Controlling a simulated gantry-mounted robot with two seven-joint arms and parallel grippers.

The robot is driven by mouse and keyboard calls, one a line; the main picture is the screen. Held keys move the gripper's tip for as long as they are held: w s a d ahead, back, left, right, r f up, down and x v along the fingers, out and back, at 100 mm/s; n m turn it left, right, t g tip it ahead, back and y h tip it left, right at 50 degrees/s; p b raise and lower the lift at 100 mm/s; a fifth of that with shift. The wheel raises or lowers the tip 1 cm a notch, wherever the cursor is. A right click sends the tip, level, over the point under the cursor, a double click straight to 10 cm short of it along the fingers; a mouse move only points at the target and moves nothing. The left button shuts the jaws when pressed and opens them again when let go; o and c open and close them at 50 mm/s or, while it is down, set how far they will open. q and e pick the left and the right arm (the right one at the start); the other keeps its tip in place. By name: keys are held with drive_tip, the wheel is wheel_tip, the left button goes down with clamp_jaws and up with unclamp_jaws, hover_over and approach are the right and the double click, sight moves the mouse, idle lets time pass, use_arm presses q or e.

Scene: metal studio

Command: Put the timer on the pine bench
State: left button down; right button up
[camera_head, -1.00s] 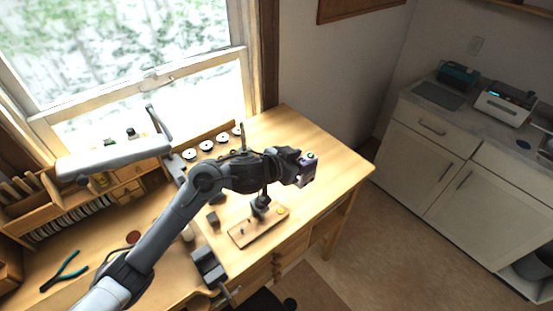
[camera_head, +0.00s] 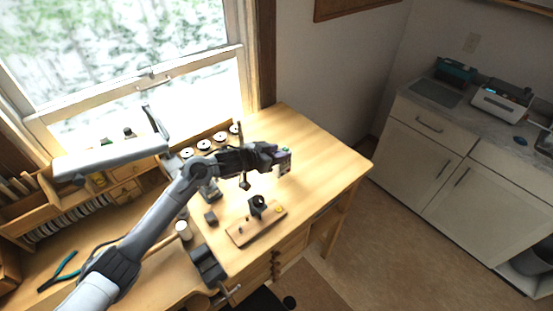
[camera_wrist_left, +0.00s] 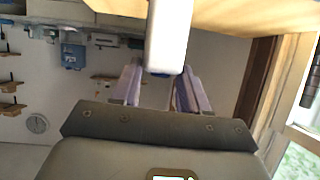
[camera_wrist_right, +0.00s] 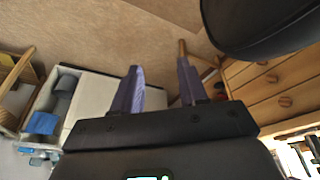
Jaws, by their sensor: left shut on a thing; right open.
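The timer (camera_head: 286,155) is a small whitish block in my left gripper (camera_head: 279,160), over the right part of the pine bench (camera_head: 338,168). In the left wrist view the timer (camera_wrist_left: 170,38) is a pale rounded body between the two fingers, and the pale bench top (camera_wrist_left: 240,14) shows above. The left gripper is shut on the timer; from these views I cannot tell the exact gap to the bench top. My right gripper (camera_wrist_right: 163,88) shows only in its own wrist view, open and empty, with the floor, drawers and a dark rounded seat beyond.
A wooden board with a dark clamp (camera_head: 256,225) lies near the bench's front edge. A lamp arm (camera_head: 110,158) crosses at left. The bench's right end is clear.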

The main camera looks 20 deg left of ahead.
use_arm(q)
drive_tip(key=shift+f, duration=1.35)
drive_tip(key=shift+f, duration=0.1)
drive_tip(key=c, duration=0.6)
unclamp_jaws()
drive_tip(key=shift+o, duration=0.2)
drive_tip(key=v, duration=1.2)
